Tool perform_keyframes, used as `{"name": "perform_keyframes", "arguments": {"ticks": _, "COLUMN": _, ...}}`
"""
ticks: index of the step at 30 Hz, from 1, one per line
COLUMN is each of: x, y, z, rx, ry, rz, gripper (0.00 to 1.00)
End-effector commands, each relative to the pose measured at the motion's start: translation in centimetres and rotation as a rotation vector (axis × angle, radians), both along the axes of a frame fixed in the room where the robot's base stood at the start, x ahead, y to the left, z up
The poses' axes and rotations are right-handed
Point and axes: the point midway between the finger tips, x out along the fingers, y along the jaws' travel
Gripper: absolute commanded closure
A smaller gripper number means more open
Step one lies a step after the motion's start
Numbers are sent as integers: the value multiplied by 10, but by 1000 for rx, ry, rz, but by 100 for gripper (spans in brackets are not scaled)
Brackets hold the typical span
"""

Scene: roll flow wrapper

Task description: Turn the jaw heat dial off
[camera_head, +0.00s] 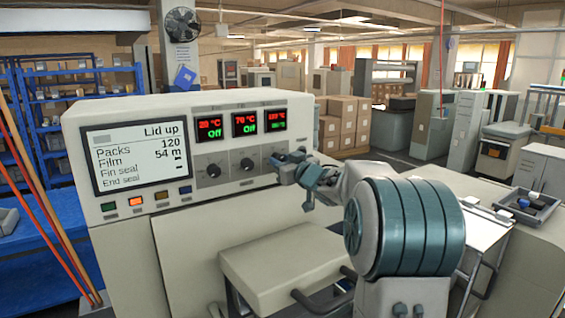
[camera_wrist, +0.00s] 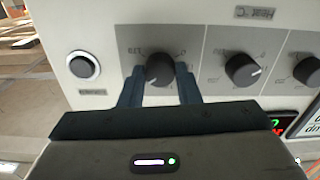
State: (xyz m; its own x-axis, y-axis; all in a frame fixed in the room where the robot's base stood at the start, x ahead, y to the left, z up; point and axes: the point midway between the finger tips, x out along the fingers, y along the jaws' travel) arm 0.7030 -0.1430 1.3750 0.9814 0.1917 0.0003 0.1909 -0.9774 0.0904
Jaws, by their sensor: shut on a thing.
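The jaw heat dial is the dark round knob (camera_wrist: 160,69) between my fingers in the wrist view. My gripper (camera_wrist: 158,80) is shut on it, one finger on each side. A pale pointer line shows on the knob's face. In the head view my gripper (camera_head: 287,166) reaches the right end of the dial row and hides this knob. Above it, the right display (camera_head: 277,120) shows a red temperature and green text too small to read. The left display (camera_head: 209,127) and middle display (camera_head: 244,123) both show "Off".
Two other dials sit left of my gripper, a middle dial (camera_head: 247,164) and a left dial (camera_head: 213,170). A round button (camera_wrist: 83,66) is near the held knob. A screen (camera_head: 138,155) reads "Lid up". A beige cover (camera_head: 285,265) juts out below the panel.

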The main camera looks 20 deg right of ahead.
Motion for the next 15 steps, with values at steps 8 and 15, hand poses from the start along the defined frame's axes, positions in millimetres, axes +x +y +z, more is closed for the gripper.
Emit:
{"name": "perform_keyframes", "arguments": {"ticks": 8, "x": 0, "y": 0, "z": -2, "rx": -79, "ry": -16, "rz": 0, "gripper": 93}}
{"name": "perform_keyframes", "arguments": {"ticks": 15, "x": 0, "y": 0, "z": -3, "rx": -254, "ry": -50, "rz": 0, "gripper": 93}}
